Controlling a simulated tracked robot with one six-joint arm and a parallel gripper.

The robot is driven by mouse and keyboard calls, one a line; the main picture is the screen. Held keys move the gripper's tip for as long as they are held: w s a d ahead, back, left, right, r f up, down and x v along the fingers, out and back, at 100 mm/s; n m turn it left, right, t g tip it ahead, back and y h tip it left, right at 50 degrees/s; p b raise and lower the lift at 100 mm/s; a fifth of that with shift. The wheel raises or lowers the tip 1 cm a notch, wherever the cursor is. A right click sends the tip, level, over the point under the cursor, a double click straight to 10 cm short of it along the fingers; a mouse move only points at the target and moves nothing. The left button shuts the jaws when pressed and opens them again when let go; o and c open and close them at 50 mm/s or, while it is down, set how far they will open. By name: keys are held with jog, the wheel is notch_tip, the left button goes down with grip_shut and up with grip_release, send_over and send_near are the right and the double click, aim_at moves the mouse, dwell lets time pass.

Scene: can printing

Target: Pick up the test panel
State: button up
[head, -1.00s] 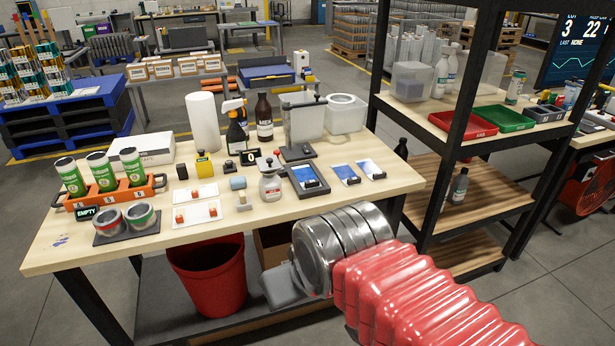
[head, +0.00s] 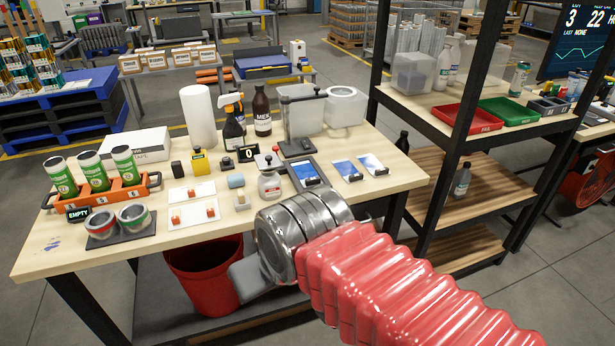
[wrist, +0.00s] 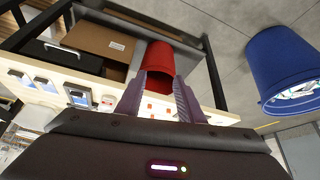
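Three flat blue-and-white panels lie at the right of the wooden bench: one in a dark frame (head: 310,173), a middle one (head: 344,169) and a right one (head: 371,164), each with a small black clip. I cannot tell which is the test panel. In the wrist view, which looks upside down, panels show at the left edge, the dark-framed one (wrist: 77,95) nearest the fingers. My gripper (wrist: 157,84) is open and empty, its two purple-grey fingers apart. In the head view it hangs in front of the bench's front edge, mostly hidden behind my arm.
A clear container (head: 304,110) is behind. A red bin (head: 203,275) is under the bench. An orange can rack (head: 100,197) is at left. A black-framed shelf (head: 455,130) stands at right.

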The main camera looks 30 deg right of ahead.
jog(key=shift+o, duration=0.8)
jog(key=shift+w+d, duration=0.15)
jog(key=shift+w, duration=0.05)
jog(key=o, duration=0.5)
jog(key=w+d, duration=0.2)
jog(key=w+d+m+t+h, duration=0.1)
jog(key=w+d, duration=0.1)
jog(key=w+d+h, duration=0.1)
jog(key=w+d, duration=0.1)
jog(key=shift+w+d+f, duration=0.25)
jog(key=shift+d+f, duration=0.05)
jog(key=w+d+f+t, duration=0.2)
jog(key=w+d, duration=0.2)
jog(key=d, duration=0.3)
jog(key=w+d+f+m+t, duration=0.1)
jog(key=w+d+f+t, duration=0.1)
jog(key=d, duration=0.6)
jog(key=w+d+f+t+h, duration=0.1)
jog(key=w+d+f+t, duration=0.1)
jog(key=w+d, duration=0.4)
jog(key=shift+d+f+m+t, duration=0.3)
jog(key=shift+d+f+m, duration=0.1)
jog(key=shift+d+f, duration=0.4)
jog(key=shift+w+a+f, duration=0.1)
